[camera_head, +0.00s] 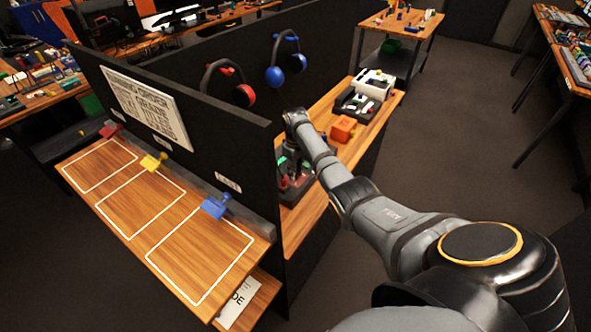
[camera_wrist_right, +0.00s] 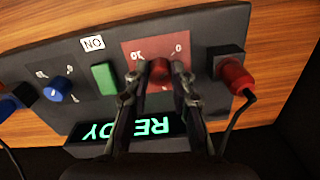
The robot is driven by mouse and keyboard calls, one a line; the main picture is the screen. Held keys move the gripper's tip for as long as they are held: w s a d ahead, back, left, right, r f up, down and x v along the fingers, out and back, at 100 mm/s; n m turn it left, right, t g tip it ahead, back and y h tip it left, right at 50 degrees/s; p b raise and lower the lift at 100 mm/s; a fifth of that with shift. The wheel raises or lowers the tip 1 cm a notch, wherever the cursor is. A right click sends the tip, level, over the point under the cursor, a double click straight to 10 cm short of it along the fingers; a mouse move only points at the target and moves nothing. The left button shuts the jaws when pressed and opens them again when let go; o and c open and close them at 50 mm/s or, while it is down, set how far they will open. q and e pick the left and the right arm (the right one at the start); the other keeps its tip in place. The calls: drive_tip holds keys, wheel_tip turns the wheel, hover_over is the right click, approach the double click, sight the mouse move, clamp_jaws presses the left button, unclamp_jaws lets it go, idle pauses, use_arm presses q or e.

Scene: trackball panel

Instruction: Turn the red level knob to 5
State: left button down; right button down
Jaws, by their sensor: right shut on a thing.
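The red level knob (camera_wrist_right: 160,70) sits on a red plate on a dark panel (camera_wrist_right: 150,28) in the right wrist view. The plate carries marks at "10" and "0". My right gripper (camera_wrist_right: 160,72) is shut on the red knob, one finger on each side of it. The fingers hide much of the knob, so its exact setting cannot be read. In the head view the panel (camera_head: 300,190) and my right gripper (camera_head: 290,168) show small behind my arm and the partition edge. My left gripper is not in view.
On the panel are a blue knob (camera_wrist_right: 56,90), a green button (camera_wrist_right: 104,78), a lit display reading "READY" (camera_wrist_right: 152,127) and a red plug with a cable (camera_wrist_right: 234,76). In the head view a black partition (camera_head: 262,160) stands close left; an orange box (camera_head: 343,127) lies beyond.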

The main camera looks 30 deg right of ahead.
drive_tip(key=shift+r+m+p, duration=0.25)
drive_tip(key=shift+m+p, duration=0.4)
drive_tip(key=shift+m, duration=0.15)
drive_tip(key=m+p, duration=0.1)
drive_tip(key=m, duration=0.1)
drive_tip(key=shift+m+p, duration=0.35)
drive_tip(key=shift+m, duration=0.05)
drive_tip(key=m+p, duration=0.1)
drive_tip(key=m, duration=0.1)
drive_tip(key=shift+m, duration=0.3)
drive_tip(key=m+p, duration=0.1)
drive_tip(key=m, duration=0.2)
drive_tip(key=shift+w+f+m, duration=0.1)
drive_tip(key=shift+m, duration=0.3)
drive_tip(key=m+p, duration=0.1)
drive_tip(key=m, duration=0.2)
drive_tip(key=shift+m, duration=0.3)
drive_tip(key=m, duration=0.3)
drive_tip(key=shift+m+p, duration=0.3)
drive_tip(key=m, duration=0.6)
drive_tip(key=shift+w, duration=0.1)
drive_tip(key=shift+m, duration=0.4)
